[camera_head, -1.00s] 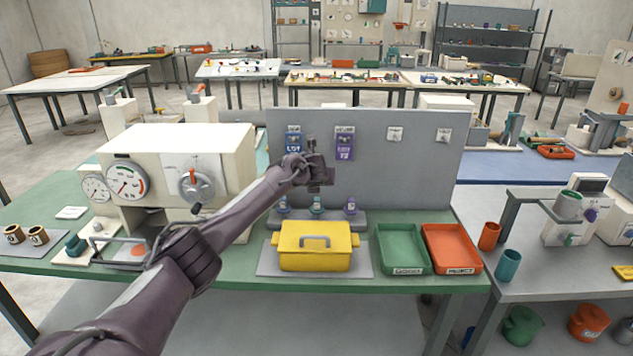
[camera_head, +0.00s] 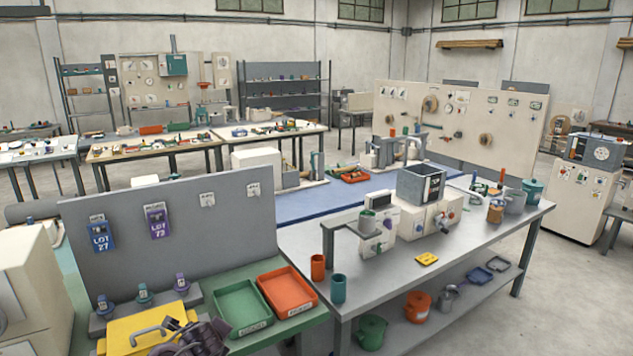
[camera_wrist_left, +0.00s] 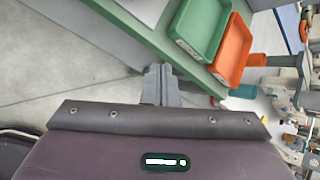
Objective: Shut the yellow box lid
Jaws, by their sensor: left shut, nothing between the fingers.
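The yellow box (camera_head: 125,330) is at the bottom left of the head view, cut by the picture's lower edge. Its lid looks flat on top, with a grey handle (camera_head: 148,334); its front seam is out of view, so I cannot tell whether it is fully down. My left gripper (camera_head: 204,338), dark purple, is at the box's right front, overlapping its corner in the picture; I cannot tell whether they touch. In the left wrist view its grey fingers (camera_wrist_left: 160,85) are together and empty, with the floor and bench edge behind them. My right gripper is not in view.
A green tray (camera_head: 242,308) and an orange tray (camera_head: 287,290) lie right of the box. A grey upright panel (camera_head: 120,245) stands behind, with small coloured holders in front of it. A second bench (camera_head: 470,240) with cups and a machine stands to the right.

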